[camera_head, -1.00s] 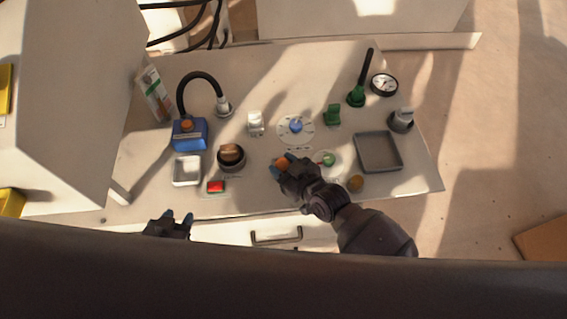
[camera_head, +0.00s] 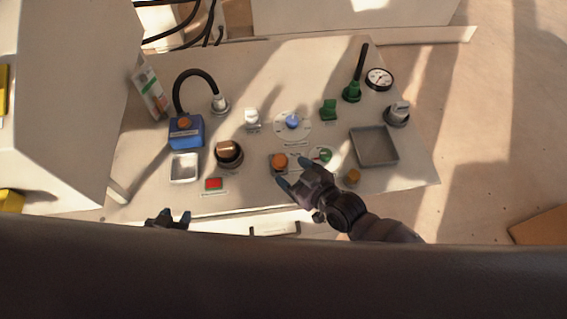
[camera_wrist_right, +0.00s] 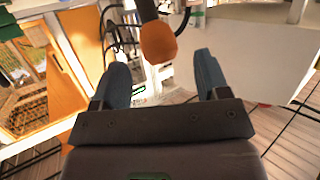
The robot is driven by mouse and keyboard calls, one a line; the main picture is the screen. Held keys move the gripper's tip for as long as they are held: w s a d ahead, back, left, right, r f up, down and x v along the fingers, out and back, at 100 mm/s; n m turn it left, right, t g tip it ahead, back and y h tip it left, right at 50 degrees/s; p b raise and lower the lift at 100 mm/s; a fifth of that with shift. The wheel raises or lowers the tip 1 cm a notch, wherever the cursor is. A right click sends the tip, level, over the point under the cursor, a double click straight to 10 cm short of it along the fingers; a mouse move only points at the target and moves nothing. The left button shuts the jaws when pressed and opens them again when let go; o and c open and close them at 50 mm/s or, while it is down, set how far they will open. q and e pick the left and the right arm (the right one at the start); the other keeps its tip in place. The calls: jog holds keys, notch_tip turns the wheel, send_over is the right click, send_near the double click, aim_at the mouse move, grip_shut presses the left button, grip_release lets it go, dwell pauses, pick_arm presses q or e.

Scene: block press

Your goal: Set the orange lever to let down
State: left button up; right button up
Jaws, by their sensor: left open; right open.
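The orange lever (camera_head: 279,161) stands near the front middle of the panel, seen from above as an orange knob. In the right wrist view its round orange knob (camera_wrist_right: 158,42) and dark stem show beyond the gap between the fingers. My right gripper (camera_head: 292,172) is open and empty, just to the lower right of the knob, with a fingertip to each side of the gap. Whether a finger touches the knob cannot be told. My left gripper (camera_head: 176,216) is open and empty at the panel's front edge, partly hidden by my own body.
Close by are a green-marked dial (camera_head: 322,155), a yellow-brown knob (camera_head: 352,176), a black-based brown knob (camera_head: 229,151) and a red button (camera_head: 213,184). Behind are a blue dial knob (camera_head: 292,121) and a green switch (camera_head: 329,109). A grey tray (camera_head: 374,147) lies right.

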jog(key=shift+v, duration=2.75)
jog(key=shift+f, duration=0.15)
jog(key=w+d+r+m+t+h, duration=0.1)
jog(key=w+d+m+t+h, duration=0.15)
jog(key=d+m+h, duration=0.75)
jog(key=s+d+f+n+g, duration=0.1)
jog(key=s+d+f, duration=0.4)
jog(key=s+d, duration=0.5)
jog(key=d, duration=0.3)
jog(key=shift+s+d+h, duration=0.25)
jog(key=shift+s+h, duration=0.1)
jog(key=shift+h, duration=0.05)
jog(key=shift+f, duration=0.1)
jog(key=shift+c, duration=0.5)
